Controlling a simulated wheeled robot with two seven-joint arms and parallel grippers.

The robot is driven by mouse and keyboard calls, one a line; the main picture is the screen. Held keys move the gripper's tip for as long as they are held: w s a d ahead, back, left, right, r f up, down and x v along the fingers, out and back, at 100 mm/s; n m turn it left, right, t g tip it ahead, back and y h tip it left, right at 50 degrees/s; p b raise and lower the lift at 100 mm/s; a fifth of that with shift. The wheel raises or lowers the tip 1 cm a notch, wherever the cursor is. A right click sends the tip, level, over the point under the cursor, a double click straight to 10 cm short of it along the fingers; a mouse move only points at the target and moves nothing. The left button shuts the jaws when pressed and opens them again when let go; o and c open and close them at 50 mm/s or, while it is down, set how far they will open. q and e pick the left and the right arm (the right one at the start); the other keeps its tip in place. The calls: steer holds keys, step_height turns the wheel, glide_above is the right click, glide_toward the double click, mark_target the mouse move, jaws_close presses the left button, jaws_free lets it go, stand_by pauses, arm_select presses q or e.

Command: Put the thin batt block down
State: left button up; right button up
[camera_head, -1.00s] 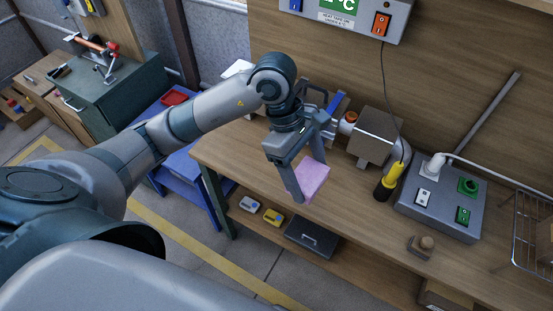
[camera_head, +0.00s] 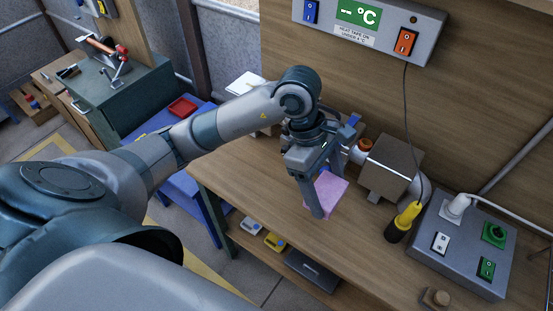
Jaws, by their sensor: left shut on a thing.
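The gripper points down over the bench. I cannot tell whether the block's underside touches the bench top. My right gripper is not in view.
A yellow and black tool (camera_head: 404,222) and a grey switch box (camera_head: 463,243) are further right. Bare bench lies in front of the block.

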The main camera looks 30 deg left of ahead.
mark_target(327, 196)
arm_select(q)
steer(key=shift+w+f+b, duration=0.2)
steer(key=shift+f+b, duration=0.4)
steer(key=shift+f, duration=0.15)
steer(key=shift+w+f+b, duration=0.15)
steer(key=shift+f+b, duration=0.45)
steer(key=shift+f, duration=0.1)
steer(key=shift+w+f+b, duration=0.2)
steer(key=shift+f+b, duration=0.4)
steer(key=shift+f, duration=0.15)
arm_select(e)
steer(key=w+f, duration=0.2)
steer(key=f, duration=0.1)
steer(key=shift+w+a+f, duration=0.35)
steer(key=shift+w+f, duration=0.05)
arm_select(q)
step_height(327, 196, down, 6)
steer(key=shift+r+p, duration=0.2)
steer(key=shift+p, duration=0.6)
steer(key=shift+f, duration=0.1)
step_height(327, 196, down, 3)
steer(key=shift+f+p, duration=0.2)
steer(key=shift+p, duration=0.35)
steer(key=shift+f, duration=0.35)
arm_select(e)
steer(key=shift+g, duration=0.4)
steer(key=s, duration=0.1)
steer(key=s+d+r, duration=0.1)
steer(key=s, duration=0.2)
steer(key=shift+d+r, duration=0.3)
